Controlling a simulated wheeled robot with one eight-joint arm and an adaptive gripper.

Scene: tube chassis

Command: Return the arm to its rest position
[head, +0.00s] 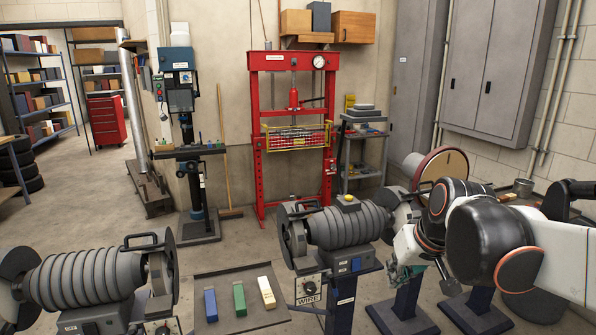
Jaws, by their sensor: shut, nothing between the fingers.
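My arm reaches in from the right edge in the head view, with white and black links and orange rings. It is bent, and its end hangs down beside the right bench grinder (345,228). My gripper (404,271) is small and partly lost against the dark stands behind it. It looks shut, with nothing seen in it. The fingertips are hard to make out. No mark of a rest position shows.
A second grinder (80,280) stands at the left front. Between them a dark tray (235,313) bears blue, green and cream blocks. A red press (293,120), a drill press (190,150) and grey cabinets (495,75) stand behind. Open floor lies at mid-left.

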